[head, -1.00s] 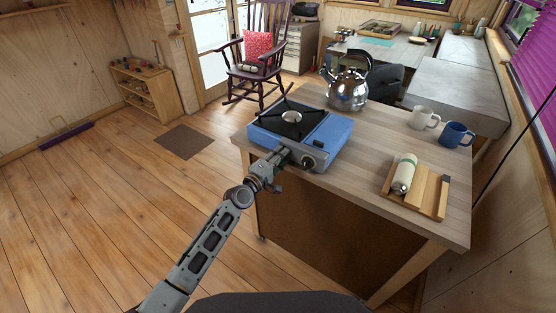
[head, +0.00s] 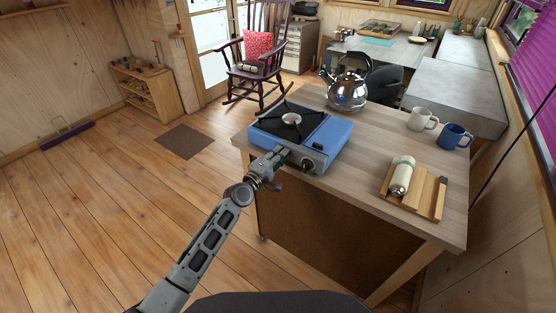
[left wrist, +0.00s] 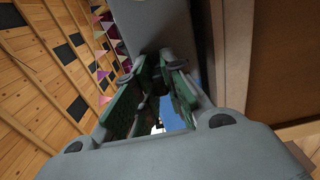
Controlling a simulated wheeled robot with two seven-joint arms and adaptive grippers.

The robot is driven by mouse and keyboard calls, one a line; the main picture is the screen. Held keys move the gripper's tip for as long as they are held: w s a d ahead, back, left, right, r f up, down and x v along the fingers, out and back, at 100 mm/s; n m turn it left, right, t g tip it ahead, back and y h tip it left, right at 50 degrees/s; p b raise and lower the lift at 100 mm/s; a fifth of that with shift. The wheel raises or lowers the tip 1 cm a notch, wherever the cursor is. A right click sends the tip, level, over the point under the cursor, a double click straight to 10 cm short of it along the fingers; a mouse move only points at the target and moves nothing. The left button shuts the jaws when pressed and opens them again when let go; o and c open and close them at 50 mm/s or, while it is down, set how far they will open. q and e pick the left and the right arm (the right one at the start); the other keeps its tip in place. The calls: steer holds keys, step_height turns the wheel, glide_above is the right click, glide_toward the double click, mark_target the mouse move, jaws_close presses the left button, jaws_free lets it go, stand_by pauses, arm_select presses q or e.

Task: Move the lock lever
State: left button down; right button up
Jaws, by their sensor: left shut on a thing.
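A blue camping stove (head: 336,134) with a black pan support stands at the left end of the wooden counter. A dark knob (head: 308,165) sits on its grey front panel. My left gripper (head: 283,154) is at the left part of that front panel, shut on the lock lever. The lever itself is hidden by the fingers. In the left wrist view the green-padded fingers (left wrist: 163,72) reach up to the grey panel, with a bit of blue stove body between them. My right gripper is not in view.
A steel kettle (head: 347,91) stands behind the stove. A white mug (head: 422,119) and a blue mug (head: 455,136) stand at the right. A cream canister (head: 402,177) lies on a wooden rack (head: 428,192) near the front. The counter middle is clear.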

arm_select(q)
steer(key=c, duration=1.4)
jaws_free()
steer(key=shift+c, duration=0.2)
steer(key=shift+s+a, duration=0.1)
steer(key=v, duration=0.6)
steer(key=shift+s+a+p, duration=0.25)
steer(key=shift+s+p, duration=0.05)
steer(key=shift+p, duration=0.15)
